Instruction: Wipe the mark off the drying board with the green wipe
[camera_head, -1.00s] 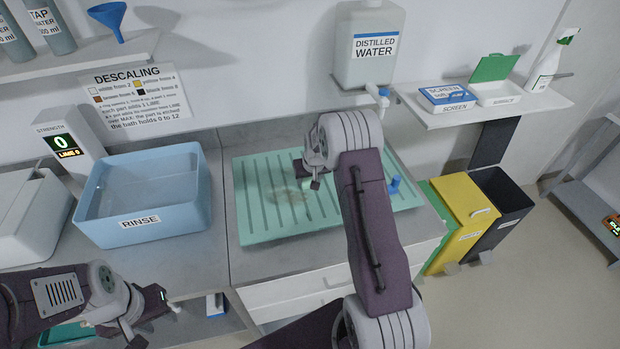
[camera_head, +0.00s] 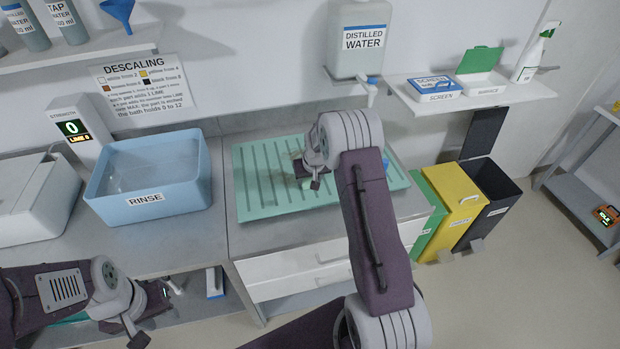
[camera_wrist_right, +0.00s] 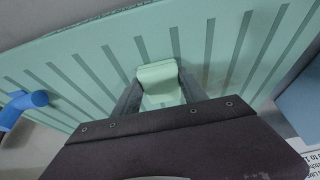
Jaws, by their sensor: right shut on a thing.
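The pale green ribbed drying board (camera_head: 262,200) lies on the counter and also fills much of the right wrist view (camera_wrist_right: 100,60). My right gripper (camera_head: 313,183) is low over the board. In the right wrist view it is shut on the folded light green wipe (camera_wrist_right: 158,78), which is at the board's surface. The arm hides part of the board. My left gripper (camera_head: 152,312) is at the lower left, its jaws unclear.
The blue rinse tub (camera_head: 150,205) stands left of the board. A blue tap-like piece (camera_wrist_right: 25,105) is at the board's edge. The distilled water container (camera_head: 362,45) is behind. Yellow (camera_head: 450,205) and black (camera_head: 488,200) bins stand to the right.

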